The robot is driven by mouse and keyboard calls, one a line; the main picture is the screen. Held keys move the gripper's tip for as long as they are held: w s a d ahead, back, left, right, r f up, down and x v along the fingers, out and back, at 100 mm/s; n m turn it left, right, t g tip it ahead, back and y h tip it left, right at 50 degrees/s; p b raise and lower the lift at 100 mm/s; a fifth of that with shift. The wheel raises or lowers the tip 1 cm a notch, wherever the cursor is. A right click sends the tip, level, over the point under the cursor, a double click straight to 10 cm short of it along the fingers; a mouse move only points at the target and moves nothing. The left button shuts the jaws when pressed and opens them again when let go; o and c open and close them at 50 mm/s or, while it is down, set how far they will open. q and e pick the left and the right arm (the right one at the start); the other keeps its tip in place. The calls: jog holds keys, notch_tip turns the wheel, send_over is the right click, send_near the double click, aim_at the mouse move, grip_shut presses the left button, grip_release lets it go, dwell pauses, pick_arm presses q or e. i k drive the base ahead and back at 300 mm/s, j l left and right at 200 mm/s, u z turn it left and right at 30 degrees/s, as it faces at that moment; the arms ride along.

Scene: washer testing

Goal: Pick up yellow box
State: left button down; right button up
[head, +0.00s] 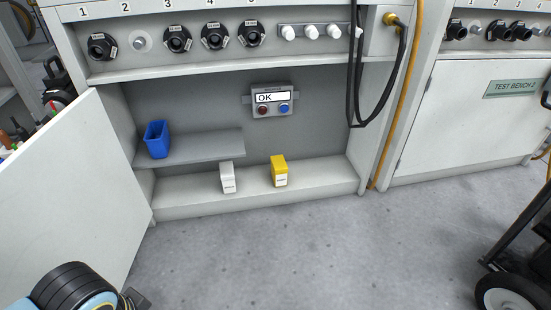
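The yellow box (279,171) stands upright on the low ledge (325,177) inside the open cabinet, right of the middle of the ledge. It has a white label at its lower front. My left arm shows at the bottom left corner of the head view, well below and left of the yellow box. Only a dark part, perhaps of my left gripper, shows beside it, and its fingers cannot be made out. My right gripper is not in view.
A white box (228,178) stands left of the yellow box. A blue bin (157,139) sits on the grey shelf (205,147) above. The white cabinet door (60,190) stands open at left. Black hoses (385,100) hang at right. A wheeled cart (515,295) stands at lower right. The floor before the ledge is clear.

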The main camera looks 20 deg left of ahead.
aim_at(280, 170)
jog(key=i+l+u, duration=0.1)
jog(key=i, duration=0.25)
jog(key=i+l+u, duration=0.1)
jog(key=i, duration=0.3)
jog(key=i+l+u, duration=0.1)
jog(key=i, duration=0.25)
jog(key=l+u, duration=0.1)
jog(key=u, duration=1.8)
